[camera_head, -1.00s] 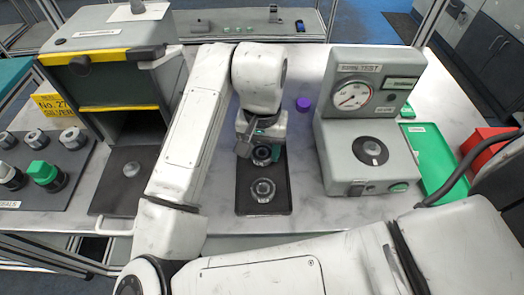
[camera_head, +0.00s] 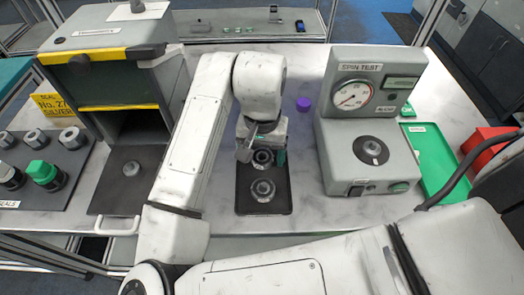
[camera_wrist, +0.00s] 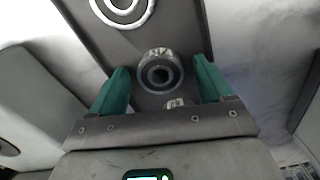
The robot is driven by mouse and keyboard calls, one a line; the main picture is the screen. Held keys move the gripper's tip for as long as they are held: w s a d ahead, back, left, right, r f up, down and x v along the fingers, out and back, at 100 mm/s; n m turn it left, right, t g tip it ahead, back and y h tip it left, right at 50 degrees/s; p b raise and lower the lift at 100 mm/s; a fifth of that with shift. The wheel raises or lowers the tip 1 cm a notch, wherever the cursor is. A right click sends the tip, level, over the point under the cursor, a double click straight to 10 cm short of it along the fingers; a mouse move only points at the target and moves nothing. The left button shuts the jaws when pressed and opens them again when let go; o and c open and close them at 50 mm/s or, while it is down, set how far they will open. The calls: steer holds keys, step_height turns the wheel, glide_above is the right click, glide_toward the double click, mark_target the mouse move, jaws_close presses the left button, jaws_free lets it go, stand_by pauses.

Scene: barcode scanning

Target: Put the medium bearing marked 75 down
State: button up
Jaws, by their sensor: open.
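A metal ring-shaped bearing (camera_wrist: 162,72) lies on the dark tray (camera_wrist: 195,25) between the two green fingers of my gripper (camera_wrist: 160,78). It also shows in the head view, at the far part of the tray (camera_head: 243,200), partly under my gripper (camera_head: 263,156). My gripper is open, with a gap on both sides of the bearing. A second bearing (camera_head: 262,190) lies on the near part of the tray, and part of it shows at the top of the wrist view (camera_wrist: 122,8). No number 75 is legible on either.
A grey spin-test machine (camera_head: 365,120) with a dial stands right of the tray. A grey machine with yellow bars (camera_head: 110,85) stands left. A green tray (camera_head: 430,160) and a red bin (camera_head: 480,145) are farther right.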

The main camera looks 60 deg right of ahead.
step_height(320, 180, up, 12)
steer(key=p, duration=0.1)
steer(key=shift+r, duration=0.15)
stand_by(0.8)
